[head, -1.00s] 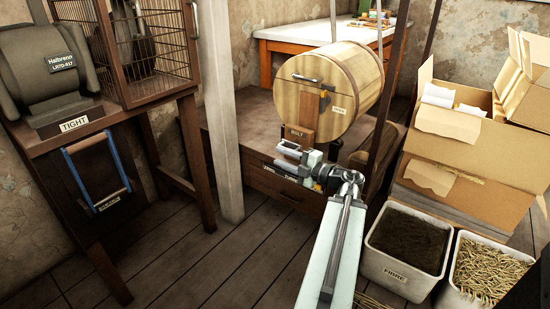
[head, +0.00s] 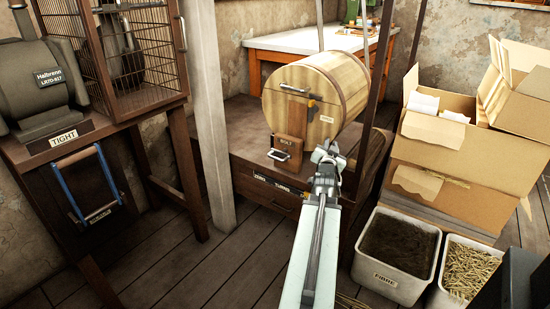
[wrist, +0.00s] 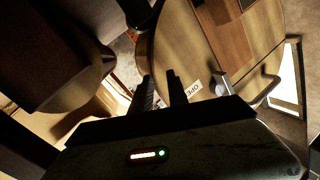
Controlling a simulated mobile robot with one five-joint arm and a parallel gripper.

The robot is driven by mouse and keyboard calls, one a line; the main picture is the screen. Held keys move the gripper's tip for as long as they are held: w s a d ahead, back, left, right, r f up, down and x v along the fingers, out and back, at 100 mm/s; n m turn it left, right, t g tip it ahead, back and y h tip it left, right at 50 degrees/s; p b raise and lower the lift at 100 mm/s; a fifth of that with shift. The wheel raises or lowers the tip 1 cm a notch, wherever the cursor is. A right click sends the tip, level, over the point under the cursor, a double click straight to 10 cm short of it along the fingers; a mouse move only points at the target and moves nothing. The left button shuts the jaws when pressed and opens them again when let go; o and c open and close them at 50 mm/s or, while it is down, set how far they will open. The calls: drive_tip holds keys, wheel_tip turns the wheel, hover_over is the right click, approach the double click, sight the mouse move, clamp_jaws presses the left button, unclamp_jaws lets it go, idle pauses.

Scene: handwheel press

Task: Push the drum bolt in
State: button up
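The wooden drum (head: 335,85) lies on a low wooden stand (head: 250,150). A post labelled BOLT (head: 289,143) stands at its front face. The bolt's metal handle (head: 279,155) juts out toward the front left of the post. My gripper (head: 326,152) is to the right of the handle, apart from it in the picture, and seen from behind. In the wrist view, the fingers of my gripper (wrist: 161,80) are apart with nothing between them. They point toward the drum (wrist: 180,50) and its OPEN label (wrist: 192,89). A silver metal part (wrist: 221,84) shows right of the label; I cannot tell whether it is the bolt.
A drawer front with labels (head: 270,189) lies below the drum. A grey post (head: 204,110) stands left and a dark upright (head: 379,80) right. Bins (head: 398,250) and cardboard boxes (head: 460,160) fill the right side. The floor at front left is clear.

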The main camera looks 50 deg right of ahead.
drive_tip(key=w+a+f+m+y, duration=0.1)
drive_tip(key=f, duration=0.1)
drive_tip(key=w+a+f+m+y, duration=0.1)
drive_tip(key=f+m+y, duration=0.1)
drive_tip(key=f, duration=0.1)
drive_tip(key=w+a+f+m+y, duration=0.1)
drive_tip(key=f+m+y, duration=0.1)
drive_tip(key=f, duration=0.1)
drive_tip(key=shift+w+a+t, duration=0.1)
drive_tip(key=shift+w+t, duration=0.05)
drive_tip(key=shift+t, duration=0.25)
drive_tip(key=w+a+f+m+t+y, duration=0.2)
drive_tip(key=a+y, duration=0.1)
drive_tip(key=m+t+y, duration=0.3)
drive_tip(key=t+y, duration=0.1)
drive_tip(key=t, duration=0.1)
approach(279, 160)
drive_tip(key=x, duration=0.4)
drive_tip(key=b+x, duration=0.2)
drive_tip(key=x, duration=0.5)
drive_tip(key=shift+w+d, duration=0.1)
drive_tip(key=shift+w, duration=0.25)
clamp_jaws()
